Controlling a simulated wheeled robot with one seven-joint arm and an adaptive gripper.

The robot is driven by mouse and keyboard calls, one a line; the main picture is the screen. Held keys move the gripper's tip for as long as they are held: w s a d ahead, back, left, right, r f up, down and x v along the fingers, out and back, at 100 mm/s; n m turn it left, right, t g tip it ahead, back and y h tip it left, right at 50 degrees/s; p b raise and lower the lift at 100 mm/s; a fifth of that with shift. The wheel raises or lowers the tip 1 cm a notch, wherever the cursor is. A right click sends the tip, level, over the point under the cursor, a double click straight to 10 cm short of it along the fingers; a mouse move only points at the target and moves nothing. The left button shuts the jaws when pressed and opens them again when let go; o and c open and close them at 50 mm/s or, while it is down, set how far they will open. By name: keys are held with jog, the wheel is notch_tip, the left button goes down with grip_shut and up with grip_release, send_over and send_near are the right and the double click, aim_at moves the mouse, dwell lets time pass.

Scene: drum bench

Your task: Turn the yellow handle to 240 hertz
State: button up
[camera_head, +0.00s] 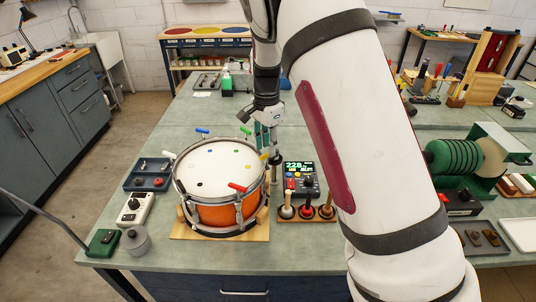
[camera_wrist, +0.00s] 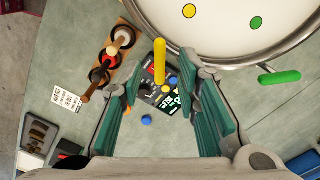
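An orange drum (camera_head: 226,217) with a white head stands on a wooden board, with coloured handles around its rim. The yellow handle (camera_head: 264,156) is at the right rim, partly hidden by my gripper (camera_head: 265,138). In the wrist view the yellow handle (camera_wrist: 159,62) is upright between the tips of my gripper (camera_wrist: 162,68), with a visible gap on both sides. The green fingers are open and hold nothing. A small display (camera_head: 294,167) right of the drum appears to read 228; its small text is unreadable.
A red handle (camera_head: 237,187), a blue handle (camera_head: 202,131) and a green handle (camera_head: 245,131) also stick out at the rim. A mallet rack (camera_head: 318,218) stands right of the drum. A blue tray (camera_head: 135,181) lies left. The bench behind is mostly clear.

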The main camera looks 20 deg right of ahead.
aim_at(267, 153)
jog(key=shift+f, duration=2)
jog(key=shift+c, duration=0.2)
grip_shut()
